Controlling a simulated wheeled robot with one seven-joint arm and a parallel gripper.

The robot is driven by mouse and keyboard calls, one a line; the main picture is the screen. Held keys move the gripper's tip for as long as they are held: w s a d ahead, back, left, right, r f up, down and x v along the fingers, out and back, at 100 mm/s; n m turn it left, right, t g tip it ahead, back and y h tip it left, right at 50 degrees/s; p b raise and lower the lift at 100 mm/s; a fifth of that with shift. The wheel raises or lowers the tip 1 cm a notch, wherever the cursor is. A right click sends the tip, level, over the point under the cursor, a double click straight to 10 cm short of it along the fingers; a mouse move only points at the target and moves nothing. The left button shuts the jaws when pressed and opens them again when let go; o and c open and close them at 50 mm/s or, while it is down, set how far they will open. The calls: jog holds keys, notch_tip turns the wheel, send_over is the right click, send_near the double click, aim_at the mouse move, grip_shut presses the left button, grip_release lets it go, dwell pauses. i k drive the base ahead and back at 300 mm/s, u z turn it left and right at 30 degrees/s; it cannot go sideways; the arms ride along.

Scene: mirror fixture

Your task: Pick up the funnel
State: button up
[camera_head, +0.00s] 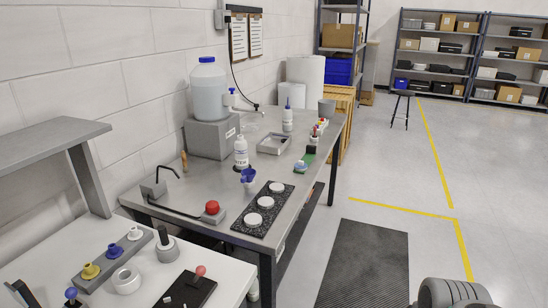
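A small blue funnel (248,175) is on the grey metal workbench (205,185), in front of a white bottle (241,152) with a dark label. It stands behind the black speckled plate (264,209) with white discs. Whether the funnel touches the bottle I cannot tell. My gripper is not in view. A grey rounded part at the bottom right appears to be a link of my arm, well away from the funnel.
A large jug (208,92) stands on a grey block at the wall. A red knob (212,207) is left of the plate. A white table (150,270) with pegs is nearer. Open floor (440,190) lies right, with a dark mat (365,268).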

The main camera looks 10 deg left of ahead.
aim_at(247, 180)
jog(key=i, duration=2.9)
jog(key=u, duration=4.85)
